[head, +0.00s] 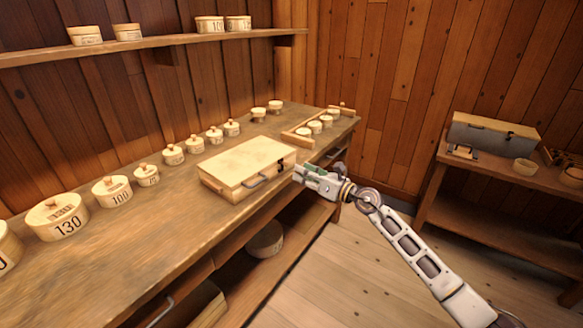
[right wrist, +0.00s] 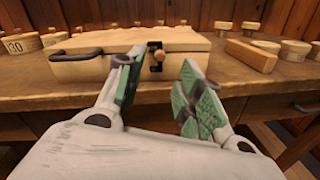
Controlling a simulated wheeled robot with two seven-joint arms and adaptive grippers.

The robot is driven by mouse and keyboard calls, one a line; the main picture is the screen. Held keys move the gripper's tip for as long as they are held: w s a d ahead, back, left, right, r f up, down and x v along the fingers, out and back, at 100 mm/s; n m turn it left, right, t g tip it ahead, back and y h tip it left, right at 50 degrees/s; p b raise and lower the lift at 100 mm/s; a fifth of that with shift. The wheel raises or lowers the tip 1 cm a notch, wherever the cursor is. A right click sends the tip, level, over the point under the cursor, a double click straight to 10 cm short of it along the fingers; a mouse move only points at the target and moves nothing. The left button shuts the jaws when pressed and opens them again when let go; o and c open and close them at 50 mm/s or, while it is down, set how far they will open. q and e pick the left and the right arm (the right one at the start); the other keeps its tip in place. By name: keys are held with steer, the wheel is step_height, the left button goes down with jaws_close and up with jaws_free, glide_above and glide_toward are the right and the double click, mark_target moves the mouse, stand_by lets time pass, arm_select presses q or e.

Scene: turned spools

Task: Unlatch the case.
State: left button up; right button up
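The case (head: 240,160) is a pale wooden box, lid shut, lying on the long workbench near its front edge. Its dark handle (head: 262,180) is on the front face. The latch (head: 281,163) is a dark fitting near the right end of that face. In the right wrist view the latch (right wrist: 157,59) shows a dark plate with a small brown knob at the top. My right gripper (head: 303,173) is just in front of the case's right end. Its green-padded fingers are open and empty, with the latch seen between them, apart from it. My left gripper is out of view.
The workbench (head: 120,255) holds a row of numbered round boxes behind and left of the case. A side table (head: 500,175) with a grey case (head: 493,135) is at far right.

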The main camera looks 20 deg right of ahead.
mark_target(288, 165)
steer(key=shift+x, duration=2.95)
jaws_close()
